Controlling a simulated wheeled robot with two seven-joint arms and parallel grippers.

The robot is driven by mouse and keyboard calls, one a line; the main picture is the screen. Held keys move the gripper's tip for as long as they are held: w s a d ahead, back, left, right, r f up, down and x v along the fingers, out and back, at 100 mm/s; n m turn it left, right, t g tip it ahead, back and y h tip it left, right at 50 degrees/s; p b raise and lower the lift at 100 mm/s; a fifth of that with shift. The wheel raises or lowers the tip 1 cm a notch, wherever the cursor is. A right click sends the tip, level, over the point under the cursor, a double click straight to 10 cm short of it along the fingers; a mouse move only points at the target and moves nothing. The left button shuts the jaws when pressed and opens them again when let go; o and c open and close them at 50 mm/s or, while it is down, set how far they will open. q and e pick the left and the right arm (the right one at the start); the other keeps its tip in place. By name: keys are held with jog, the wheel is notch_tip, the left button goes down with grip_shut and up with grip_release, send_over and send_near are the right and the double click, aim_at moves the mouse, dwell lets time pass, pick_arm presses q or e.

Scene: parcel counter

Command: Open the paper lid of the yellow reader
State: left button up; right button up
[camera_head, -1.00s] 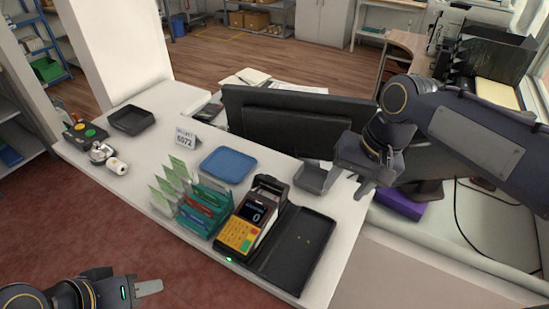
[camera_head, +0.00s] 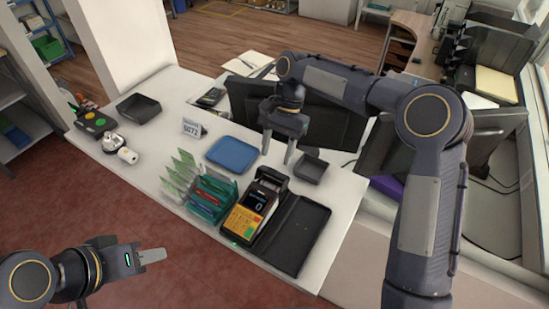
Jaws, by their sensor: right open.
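The yellow reader (camera_head: 247,219) stands on the white counter, with a yellow keypad in front and a dark screen. Its dark rear part (camera_head: 271,182) is at the back end; I cannot tell clearly how its paper lid stands. My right gripper (camera_head: 278,154) is open and empty, fingers pointing down, behind the reader and apart from it, between the blue tray and the small grey tray. My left gripper (camera_head: 152,256) is at the lower left, off the counter's front side. It shows edge-on, so its opening is unclear.
A black flat tray (camera_head: 309,232) lies right of the reader. A teal rack of cards (camera_head: 210,198) is close on its left. A blue tray (camera_head: 232,154), a small grey tray (camera_head: 312,168) and a monitor (camera_head: 335,125) are behind. Bare counter (camera_head: 342,195) shows at right.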

jog(key=shift+x, duration=1.7)
jog(key=shift+c, duration=0.3)
jog(key=c, duration=0.9)
